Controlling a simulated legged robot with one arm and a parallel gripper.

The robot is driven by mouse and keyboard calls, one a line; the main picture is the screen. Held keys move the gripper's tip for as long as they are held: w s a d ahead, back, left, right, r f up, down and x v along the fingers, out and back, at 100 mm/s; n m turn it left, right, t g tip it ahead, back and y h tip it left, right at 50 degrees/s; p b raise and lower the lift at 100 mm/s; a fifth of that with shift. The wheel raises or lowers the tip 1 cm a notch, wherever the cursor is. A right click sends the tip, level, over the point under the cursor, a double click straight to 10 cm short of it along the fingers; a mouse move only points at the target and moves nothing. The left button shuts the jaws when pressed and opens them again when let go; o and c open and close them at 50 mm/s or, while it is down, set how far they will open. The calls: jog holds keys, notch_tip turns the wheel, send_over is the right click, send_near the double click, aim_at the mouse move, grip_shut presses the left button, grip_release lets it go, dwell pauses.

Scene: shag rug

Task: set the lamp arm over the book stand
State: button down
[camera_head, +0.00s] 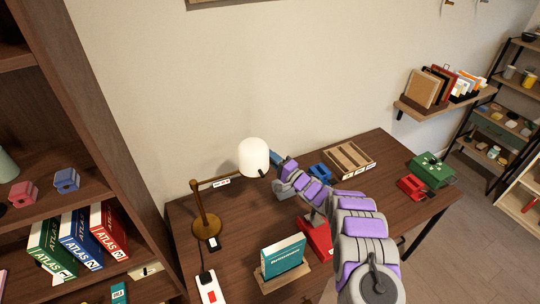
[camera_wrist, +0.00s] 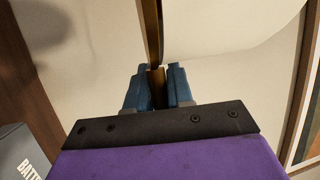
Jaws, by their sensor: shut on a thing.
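A brass desk lamp stands on the desk, with its round base (camera_head: 206,226) at the left. Its lamp arm (camera_head: 215,182) reaches right to a white shade (camera_head: 254,156). The book stand (camera_head: 283,279) is wooden, at the desk's front, and holds a teal book (camera_head: 283,255). The shade is behind the stand in the picture, not visibly over it. My gripper (camera_head: 273,160) is beside the shade, partly hidden by it. In the wrist view, my blue fingers (camera_wrist: 157,88) are shut on the brass lamp arm (camera_wrist: 151,30), with the pale shade (camera_wrist: 220,30) close by.
A red box (camera_head: 316,238) stands partly behind my arm. A wooden tray (camera_head: 349,158), a blue item (camera_head: 320,170) and a green box (camera_head: 430,170) sit further right. A power strip (camera_head: 210,291) lies at the front left. A bookcase (camera_head: 130,150) bounds the left side.

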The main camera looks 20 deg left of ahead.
jog(key=s+d+m+t+h+p, duration=0.2)
jog(key=s+d+t, duration=0.1)
jog(key=s+d, duration=0.1)
jog(key=shift+s+d+f+t, duration=0.15)
jog(key=shift+s+f+t, duration=0.15)
jog(key=shift+s, duration=0.25)
jog(key=c, duration=1.4)
grip_release()
jog(key=o, duration=0.3)
jog(key=shift+w+r, duration=0.1)
jog(key=shift+w, duration=0.05)
jog(key=p+v, duration=0.1)
jog(key=v, duration=1.6)
